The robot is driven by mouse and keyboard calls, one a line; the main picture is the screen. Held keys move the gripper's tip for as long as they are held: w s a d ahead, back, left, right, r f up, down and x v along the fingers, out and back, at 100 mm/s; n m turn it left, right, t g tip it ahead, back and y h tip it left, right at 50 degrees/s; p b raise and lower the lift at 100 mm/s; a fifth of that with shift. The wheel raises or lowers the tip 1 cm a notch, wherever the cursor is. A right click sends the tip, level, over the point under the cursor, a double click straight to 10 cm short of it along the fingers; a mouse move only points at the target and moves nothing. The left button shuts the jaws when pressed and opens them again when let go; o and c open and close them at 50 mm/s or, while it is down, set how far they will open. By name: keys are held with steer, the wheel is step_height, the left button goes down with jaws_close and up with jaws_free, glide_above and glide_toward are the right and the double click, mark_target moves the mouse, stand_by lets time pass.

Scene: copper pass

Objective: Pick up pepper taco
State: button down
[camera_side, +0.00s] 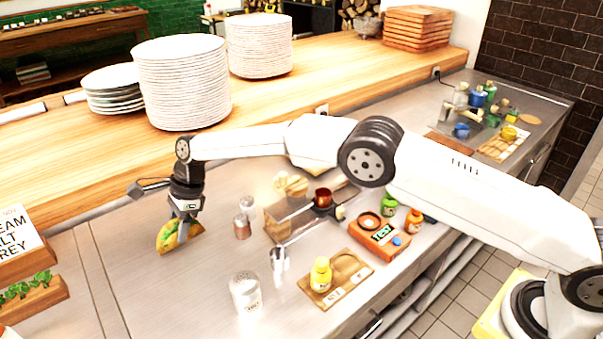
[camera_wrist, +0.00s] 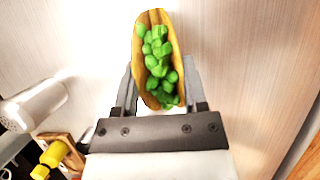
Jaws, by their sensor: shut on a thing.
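The pepper taco (camera_side: 178,237) has a yellow-orange folded shell with green filling. My gripper (camera_side: 187,212) is shut on it at the left of the side view, jaws pointing down. In the wrist view the taco (camera_wrist: 158,60) sits between the two fingers of my gripper (camera_wrist: 158,90), with green pepper chunks showing along its open top. The taco appears at or just above the steel counter; I cannot tell whether it touches.
A larger white-topped shaker (camera_side: 245,292) is nearer the front. A wooden board (camera_side: 343,289) with a yellow bottle (camera_side: 320,275) and an orange box (camera_side: 380,238) lie further right. Tall plate stacks (camera_side: 182,85) stand on the wooden ledge behind.

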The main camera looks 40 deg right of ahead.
steer(key=shift+s+d+r, duration=0.2)
steer(key=shift+s+r, duration=0.2)
steer(key=shift+r, duration=0.15)
steer(key=s+d+r, duration=0.5)
steer(key=s+r, duration=0.3)
steer(key=s, duration=0.3)
steer(key=shift+s+d+r, duration=0.2)
steer(key=shift+s+d, duration=0.05)
steer(key=shift+s, duration=0.1)
steer(key=shift+r, duration=0.1)
